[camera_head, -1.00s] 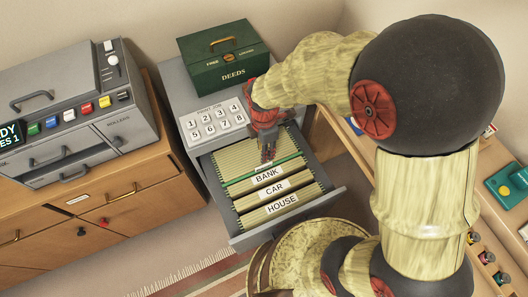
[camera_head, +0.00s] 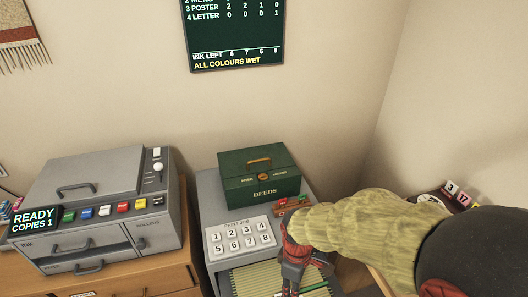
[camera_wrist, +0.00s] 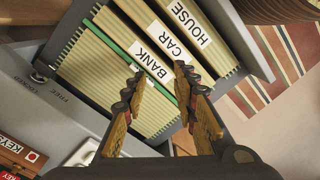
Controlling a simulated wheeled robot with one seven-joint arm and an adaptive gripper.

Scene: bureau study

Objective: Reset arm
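My gripper (camera_head: 290,279) hangs over the open file drawer of the grey cabinet, beside the numbered keypad (camera_head: 239,236). In the wrist view my gripper (camera_wrist: 158,77) is open, with its two fingers apart and nothing seen held between them. Below it are the drawer's hanging files, with tabs reading BANK (camera_wrist: 152,62), CAR (camera_wrist: 175,42) and HOUSE (camera_wrist: 190,24). A green divider (camera_wrist: 112,46) stands next to the BANK file. My arm reaches in from the right of the head view and hides part of the drawer.
A green DEEDS box (camera_head: 259,178) stands on the grey cabinet, with a small reddish-brown KEYS box (camera_head: 290,204) beside it. A grey copier (camera_head: 95,205) showing READY stands at left. A dark job board (camera_head: 233,35) hangs on the wall.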

